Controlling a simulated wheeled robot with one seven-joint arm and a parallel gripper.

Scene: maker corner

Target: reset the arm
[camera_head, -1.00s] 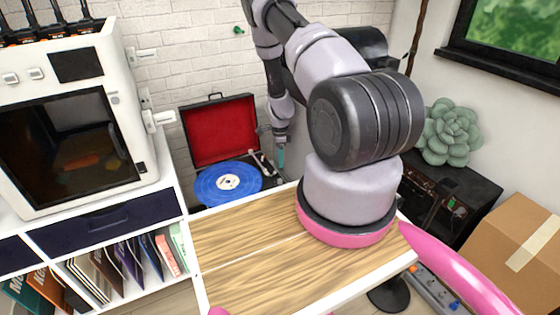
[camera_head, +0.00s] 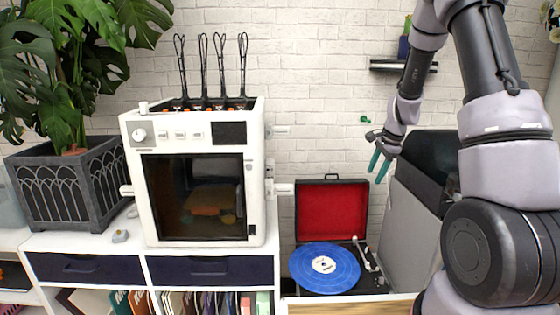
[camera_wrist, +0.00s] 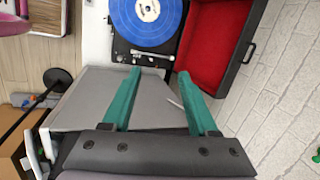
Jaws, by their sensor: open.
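My gripper (camera_head: 381,166) is in the air, to the right of and above the record player's red-lined lid. Its two teal fingers are apart and point downward, with nothing between them. In the wrist view the open fingers (camera_wrist: 162,95) show over a grey surface, with the record player (camera_wrist: 143,52) beyond the tips. My arm is bent and takes up the right side of the head view.
A record player (camera_head: 345,282) with a blue record stands open by the wall. A white 3D printer (camera_head: 256,185) is on the white cabinet (camera_head: 130,240), with a potted plant (camera_head: 70,200) at its left. A small shelf (camera_head: 402,66) hangs on the wall.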

